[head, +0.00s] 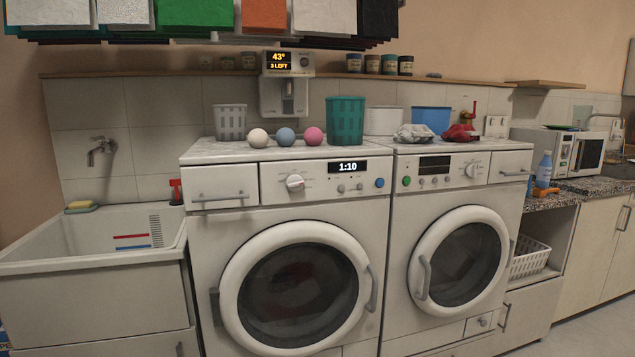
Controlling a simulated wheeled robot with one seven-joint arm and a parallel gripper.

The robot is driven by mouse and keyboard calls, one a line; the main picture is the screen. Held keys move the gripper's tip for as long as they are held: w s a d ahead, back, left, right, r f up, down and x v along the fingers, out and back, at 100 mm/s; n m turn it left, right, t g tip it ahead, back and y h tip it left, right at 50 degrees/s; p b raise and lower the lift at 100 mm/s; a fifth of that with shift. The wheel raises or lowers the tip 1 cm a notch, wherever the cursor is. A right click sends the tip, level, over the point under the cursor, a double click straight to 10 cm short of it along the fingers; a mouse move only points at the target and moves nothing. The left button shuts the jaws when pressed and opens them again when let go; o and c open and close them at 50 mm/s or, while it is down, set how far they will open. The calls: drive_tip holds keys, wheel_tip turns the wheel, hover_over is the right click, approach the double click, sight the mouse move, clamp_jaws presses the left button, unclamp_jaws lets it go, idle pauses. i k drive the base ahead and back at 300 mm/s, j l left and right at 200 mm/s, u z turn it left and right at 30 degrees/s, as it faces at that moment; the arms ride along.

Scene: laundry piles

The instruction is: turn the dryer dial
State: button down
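Two white front-loading machines stand side by side; no readable label tells which is the dryer. The left machine (215,270) has a round white dial (294,182) on its panel, left of a lit display (348,166) reading 1:10. The right machine (399,240) has a round dial (472,170) right of a dark display (434,163). Both round doors look shut. Dim cloth may show behind the left door's glass (300,290). My gripper is not in view, and nothing covers either dial.
A white sink (90,235) is at left. A counter with a microwave (565,150) is at right. Cloths hang above. The space before the machines looks clear.

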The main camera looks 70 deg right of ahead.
sight(295, 183)
drive_tip(key=i+l, duration=0.7)
drive_tip(key=l, duration=0.2)
drive_tip(key=k+z, duration=0.05)
